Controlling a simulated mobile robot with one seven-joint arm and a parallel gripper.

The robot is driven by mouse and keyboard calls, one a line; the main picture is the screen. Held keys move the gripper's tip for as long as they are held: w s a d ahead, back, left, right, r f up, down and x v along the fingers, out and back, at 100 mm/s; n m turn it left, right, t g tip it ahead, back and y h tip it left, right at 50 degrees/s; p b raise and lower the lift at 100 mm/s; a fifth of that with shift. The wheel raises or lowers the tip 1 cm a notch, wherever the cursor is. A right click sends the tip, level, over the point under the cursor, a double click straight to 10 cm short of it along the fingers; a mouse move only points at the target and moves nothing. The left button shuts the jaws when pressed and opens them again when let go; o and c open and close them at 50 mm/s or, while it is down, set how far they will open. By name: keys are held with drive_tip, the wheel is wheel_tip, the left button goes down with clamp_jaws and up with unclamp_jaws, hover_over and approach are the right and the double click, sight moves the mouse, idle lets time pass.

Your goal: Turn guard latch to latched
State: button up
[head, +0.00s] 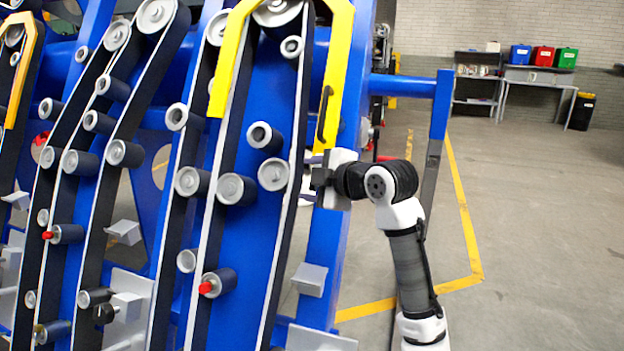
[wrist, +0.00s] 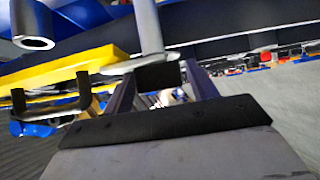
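The yellow guard (head: 338,75) runs along the right edge of the blue machine, with a dark hooked handle (head: 323,112) on it. In the wrist view the yellow guard (wrist: 75,68) crosses the left side, with a black handle (wrist: 48,108) below it. My gripper (head: 318,178) is at the machine's right edge, below the dark handle. In the wrist view my gripper (wrist: 160,82) has its two fingers apart, with a dark block (wrist: 158,76) on a grey piece between or just beyond their tips. Contact is unclear. I cannot tell for sure which part is the latch.
Rollers and belts (head: 235,188) fill the machine's face left of my gripper. A blue post (head: 440,105) with a crossbar stands right of it, behind my arm. Grey brackets (head: 310,279) jut out below. The floor to the right is open.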

drive_tip(key=shift+o, duration=0.5)
drive_tip(key=b+v, duration=0.3)
drive_tip(key=v, duration=1)
drive_tip(key=shift+s+d+r, duration=0.15)
drive_tip(key=shift+s+d, duration=0.1)
drive_tip(key=shift+s, duration=0.05)
